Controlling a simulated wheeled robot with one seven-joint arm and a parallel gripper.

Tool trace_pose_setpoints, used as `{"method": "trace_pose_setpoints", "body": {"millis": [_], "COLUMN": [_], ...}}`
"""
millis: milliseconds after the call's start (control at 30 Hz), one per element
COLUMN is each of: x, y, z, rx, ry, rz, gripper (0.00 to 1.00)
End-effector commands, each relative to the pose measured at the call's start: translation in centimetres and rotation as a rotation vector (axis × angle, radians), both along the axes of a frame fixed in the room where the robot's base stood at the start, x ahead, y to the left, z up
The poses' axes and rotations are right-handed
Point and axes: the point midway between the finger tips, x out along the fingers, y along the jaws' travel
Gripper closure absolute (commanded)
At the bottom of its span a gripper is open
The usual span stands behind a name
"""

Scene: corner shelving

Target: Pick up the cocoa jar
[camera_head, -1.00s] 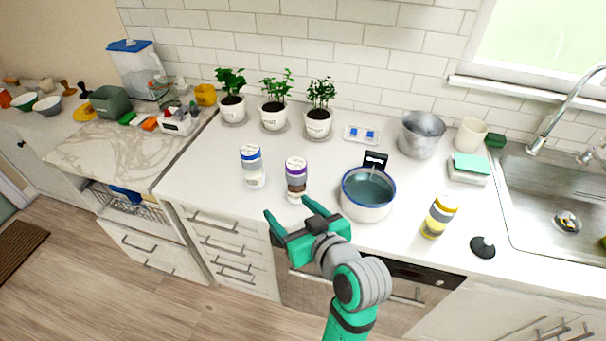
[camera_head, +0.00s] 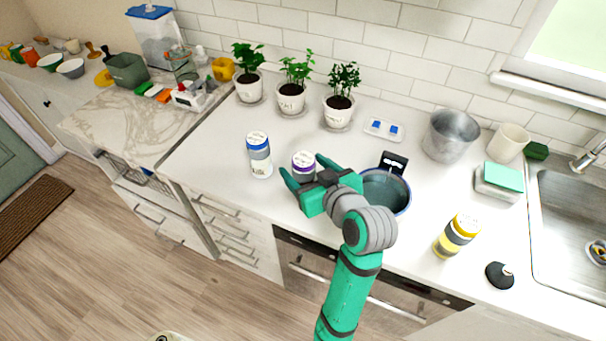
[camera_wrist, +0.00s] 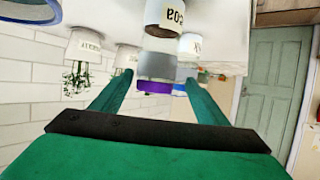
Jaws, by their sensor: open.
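The cocoa jar (camera_head: 303,161), with a purple lid, stands upright on the white counter. Its body is mostly hidden behind my gripper in the head view. In the wrist view the jar (camera_wrist: 157,66) appears upside down, with its grey band and part of its "coa" label showing. My gripper (camera_head: 302,168) is open, with its green fingers pointing toward the jar, one on either side in the picture. In the wrist view the jar lies between the fingertips (camera_wrist: 158,78). I cannot tell whether the fingers touch it.
A blue-lidded jar (camera_head: 259,157) stands just left. A blue-rimmed pot (camera_head: 398,206) is close on the right, partly behind my arm. Potted plants (camera_head: 291,101) line the back. The counter's left front is clear.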

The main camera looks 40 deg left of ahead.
Motion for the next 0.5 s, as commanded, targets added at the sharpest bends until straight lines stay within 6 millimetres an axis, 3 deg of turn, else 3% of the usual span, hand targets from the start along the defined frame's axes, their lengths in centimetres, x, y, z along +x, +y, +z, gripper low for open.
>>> {"method": "trace_pose_setpoints", "body": {"millis": [233, 500], "x": [0.7, 2.6], "y": [1.5, 4.5], "z": [-0.6, -1.8], "rx": [0.000, -0.002], "ry": [0.000, -0.001], "rz": [0.003, 0.007], "gripper": [0.32, 0.32]}}
